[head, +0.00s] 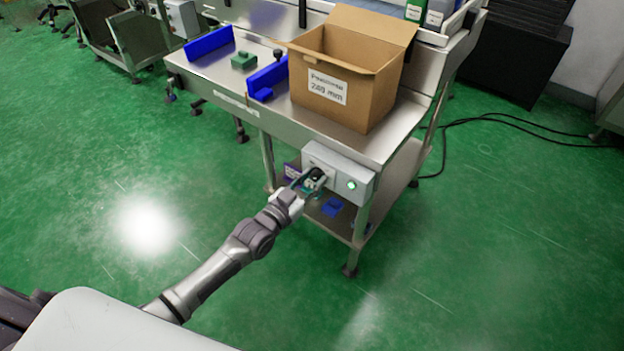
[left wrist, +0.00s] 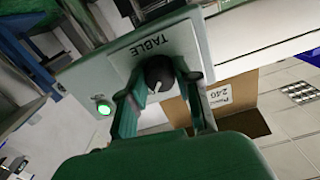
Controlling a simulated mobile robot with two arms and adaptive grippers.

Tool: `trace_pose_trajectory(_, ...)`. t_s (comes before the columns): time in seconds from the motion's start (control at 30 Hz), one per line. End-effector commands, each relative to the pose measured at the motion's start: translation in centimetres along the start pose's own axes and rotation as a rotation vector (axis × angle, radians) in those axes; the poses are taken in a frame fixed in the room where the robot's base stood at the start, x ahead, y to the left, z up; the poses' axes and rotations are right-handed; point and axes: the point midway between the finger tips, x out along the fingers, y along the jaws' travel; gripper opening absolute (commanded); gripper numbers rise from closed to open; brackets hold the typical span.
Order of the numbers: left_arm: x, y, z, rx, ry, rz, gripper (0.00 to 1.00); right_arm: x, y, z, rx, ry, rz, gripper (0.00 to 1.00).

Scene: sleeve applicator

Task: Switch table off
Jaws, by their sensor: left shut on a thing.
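The grey control box (head: 338,172) is fixed under the front edge of the steel table (head: 385,140). In the left wrist view its panel (left wrist: 175,42) reads "TABLE" and carries a black rotary knob (left wrist: 159,74). A round indicator (head: 351,185) on the box glows green, and the same lit indicator (left wrist: 104,107) shows in the left wrist view. My left gripper (head: 313,181) is at the knob, with its fingers (left wrist: 162,100) on both sides of it, shut on it. My right gripper is in neither view.
An open cardboard box (head: 345,85) stands on the table above the control box. Blue guides (head: 268,80) and a green block (head: 244,61) are left of it. A lower shelf (head: 345,222) holds a blue part (head: 332,206). The green floor around the table is mostly clear.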

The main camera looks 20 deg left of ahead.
Motion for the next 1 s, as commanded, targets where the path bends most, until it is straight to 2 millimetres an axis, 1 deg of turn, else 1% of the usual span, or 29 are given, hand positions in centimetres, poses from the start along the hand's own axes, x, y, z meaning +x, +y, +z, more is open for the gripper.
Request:
trace_pose_trajectory(0.17, 0.0, 0.0, 0.0, -0.014, 0.0, 0.0, 0.0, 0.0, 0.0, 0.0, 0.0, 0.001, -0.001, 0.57)
trace_pose_trajectory(0.3, 0.0, 0.0, 0.0, -0.058, -0.001, 0.0, 0.0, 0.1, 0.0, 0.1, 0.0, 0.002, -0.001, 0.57)
trace_pose_trajectory(0.47, 0.0, 0.0, 0.0, -0.153, -0.002, 0.001, 0.0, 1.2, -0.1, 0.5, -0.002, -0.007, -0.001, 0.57)
trace_pose_trajectory(0.53, 0.0, 0.1, 0.0, -0.21, -0.002, 0.001, 0.0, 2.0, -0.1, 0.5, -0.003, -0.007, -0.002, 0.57)
trace_pose_trajectory(0.7, 0.0, 0.0, -0.1, -0.364, -0.001, 0.0, 0.0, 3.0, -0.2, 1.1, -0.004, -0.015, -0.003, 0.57)
trace_pose_trajectory(1.0, 0.0, 0.1, 0.0, -0.651, -0.002, 0.0, 0.0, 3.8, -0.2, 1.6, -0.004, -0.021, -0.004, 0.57)
